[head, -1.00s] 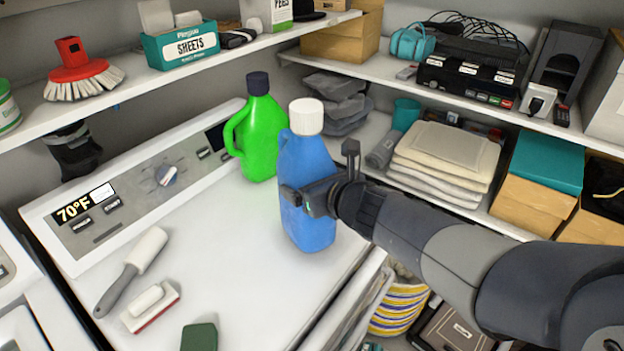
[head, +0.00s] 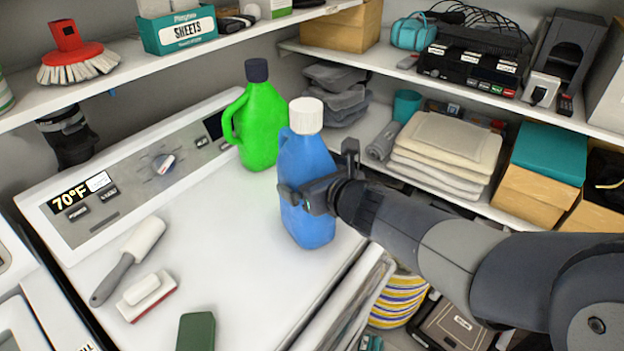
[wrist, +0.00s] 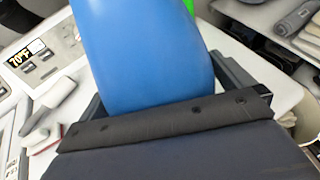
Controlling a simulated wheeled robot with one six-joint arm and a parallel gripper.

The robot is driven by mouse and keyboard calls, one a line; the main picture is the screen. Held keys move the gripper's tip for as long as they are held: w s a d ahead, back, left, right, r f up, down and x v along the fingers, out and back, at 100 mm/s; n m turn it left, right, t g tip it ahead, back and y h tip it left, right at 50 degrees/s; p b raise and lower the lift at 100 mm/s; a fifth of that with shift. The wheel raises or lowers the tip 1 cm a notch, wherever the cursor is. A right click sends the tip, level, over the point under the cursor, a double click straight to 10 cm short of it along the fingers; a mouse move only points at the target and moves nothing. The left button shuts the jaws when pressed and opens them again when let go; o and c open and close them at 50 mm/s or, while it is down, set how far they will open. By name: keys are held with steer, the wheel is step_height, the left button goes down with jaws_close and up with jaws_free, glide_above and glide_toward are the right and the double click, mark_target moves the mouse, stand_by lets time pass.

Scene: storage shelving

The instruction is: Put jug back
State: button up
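A blue jug (head: 306,165) with a white cap stands upright at the right part of the white machine top (head: 215,230); I cannot tell whether its base touches the surface. My gripper (head: 300,197) is around the jug's middle from the right, with a finger on either side. In the wrist view the blue jug (wrist: 140,50) fills the space between the fingers. The far finger is partly hidden by the jug. A green jug (head: 258,125) with a dark cap stands behind and to the left of the blue one.
A lint brush (head: 130,258), a scrub brush (head: 147,296) and a green block (head: 196,332) lie on the machine top at the front left. Shelves (head: 385,68) run along the back and right, with folded towels (head: 445,150) on the lower right one. The machine's middle is clear.

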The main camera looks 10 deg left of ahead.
steer(key=shift+r, duration=0.2)
steer(key=p+v, duration=0.4)
steer(key=v, duration=0.8)
steer(key=b+x, duration=0.3)
steer(key=x, duration=0.9)
steer(key=shift+w+b, duration=0.1)
steer(key=shift+b, duration=0.2)
steer(key=shift+r+p, duration=0.45)
steer(key=shift+r, duration=0.25)
